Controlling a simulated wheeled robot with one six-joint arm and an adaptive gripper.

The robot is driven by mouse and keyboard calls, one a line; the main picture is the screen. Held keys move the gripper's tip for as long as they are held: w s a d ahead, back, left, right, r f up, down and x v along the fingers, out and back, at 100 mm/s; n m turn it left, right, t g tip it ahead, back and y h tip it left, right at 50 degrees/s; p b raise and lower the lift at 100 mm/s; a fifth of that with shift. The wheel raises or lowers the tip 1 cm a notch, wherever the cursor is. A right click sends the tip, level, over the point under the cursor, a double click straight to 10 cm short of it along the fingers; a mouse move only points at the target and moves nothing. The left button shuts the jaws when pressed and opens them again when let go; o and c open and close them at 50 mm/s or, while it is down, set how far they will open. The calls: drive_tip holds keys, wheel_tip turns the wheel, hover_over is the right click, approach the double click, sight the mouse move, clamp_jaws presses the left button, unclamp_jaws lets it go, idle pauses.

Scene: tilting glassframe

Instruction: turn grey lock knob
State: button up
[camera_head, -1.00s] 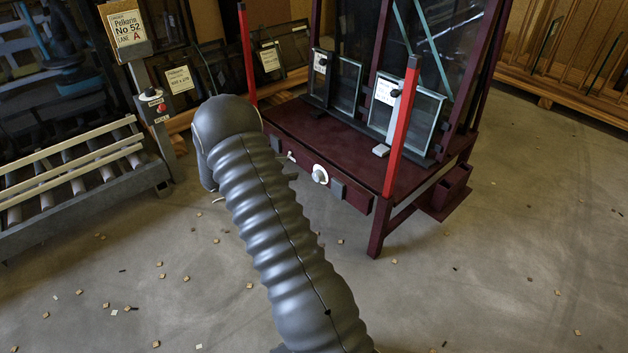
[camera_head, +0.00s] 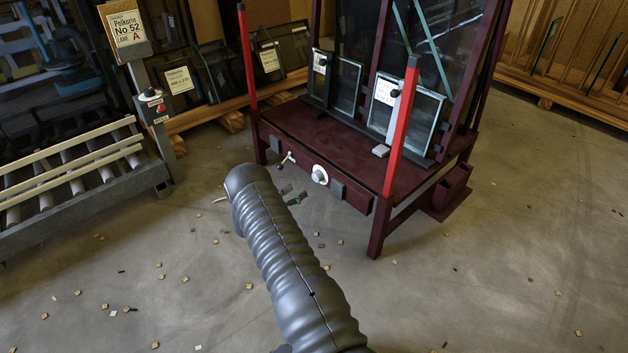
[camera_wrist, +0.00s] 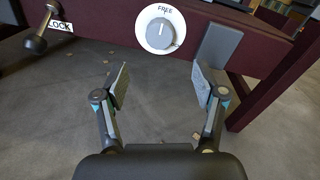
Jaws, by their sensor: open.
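The grey lock knob (camera_wrist: 160,33) sits on a white round dial marked "FREE" on the front beam of the dark red frame. In the head view the knob and dial (camera_head: 320,175) show at the middle of that beam. My gripper (camera_wrist: 163,88) is open and empty in the wrist view, with its two fingers spread below the knob and apart from it.
A lever with a ball end (camera_wrist: 38,44) by a "LOCK" label is left of the dial. A grey block (camera_wrist: 219,45) is fixed right of it. A frame leg (camera_wrist: 275,85) stands at right. Two red posts (camera_head: 401,130) rise from the frame. The floor in front has scattered chips.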

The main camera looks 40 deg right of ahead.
sight(315, 178)
drive_tip(key=d, duration=0.3)
drive_tip(key=w+d, duration=0.1)
drive_tip(key=d, duration=0.5)
drive_tip(key=shift+w+d, duration=0.25)
drive_tip(key=shift+d, duration=0.15)
drive_tip(key=c, duration=1.1)
